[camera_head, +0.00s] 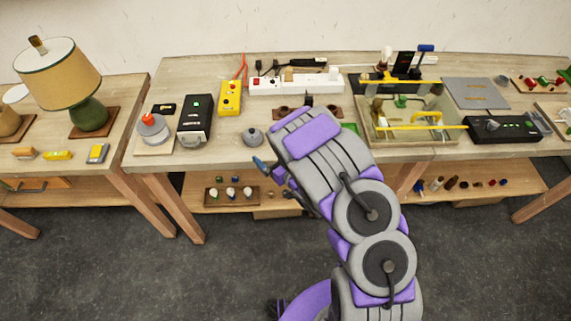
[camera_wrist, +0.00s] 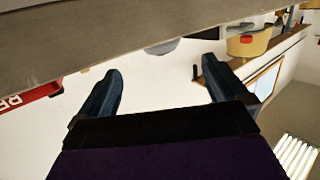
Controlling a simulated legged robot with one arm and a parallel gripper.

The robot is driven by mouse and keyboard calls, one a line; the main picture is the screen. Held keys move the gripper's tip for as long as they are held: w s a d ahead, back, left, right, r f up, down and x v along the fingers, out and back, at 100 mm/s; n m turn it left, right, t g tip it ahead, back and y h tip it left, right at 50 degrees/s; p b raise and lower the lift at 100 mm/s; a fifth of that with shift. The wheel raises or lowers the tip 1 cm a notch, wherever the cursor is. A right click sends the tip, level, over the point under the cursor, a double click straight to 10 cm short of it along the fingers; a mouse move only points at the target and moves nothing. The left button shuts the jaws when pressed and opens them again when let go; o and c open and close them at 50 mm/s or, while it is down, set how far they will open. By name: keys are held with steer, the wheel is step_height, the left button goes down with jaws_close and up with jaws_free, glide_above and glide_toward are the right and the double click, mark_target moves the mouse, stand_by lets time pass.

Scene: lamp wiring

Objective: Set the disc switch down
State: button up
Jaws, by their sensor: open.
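A small grey round piece with a raised knob, which looks like the disc switch (camera_head: 252,137), rests on the bare front part of the middle table in the head view. My gripper (camera_wrist: 162,68) is open in the wrist view, with two dark blue fingers spread apart and nothing held between them. In the head view one blue fingertip shows in front of the table edge, below and close to the grey piece and apart from it; the rest of the gripper is mostly hidden behind my arm. A grey rounded shape at the table edge in the wrist view is too cut off to name.
Left of the grey piece are a black box with a green light (camera_head: 195,121), a yellow box (camera_head: 230,98) and a round device with an orange top (camera_head: 153,127). A white power strip (camera_head: 297,84) lies behind. A lamp (camera_head: 75,82) stands on the left table.

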steer(key=p+v, duration=0.7)
steer(key=shift+s+d+p, duration=0.2)
steer(key=shift+p, duration=0.1)
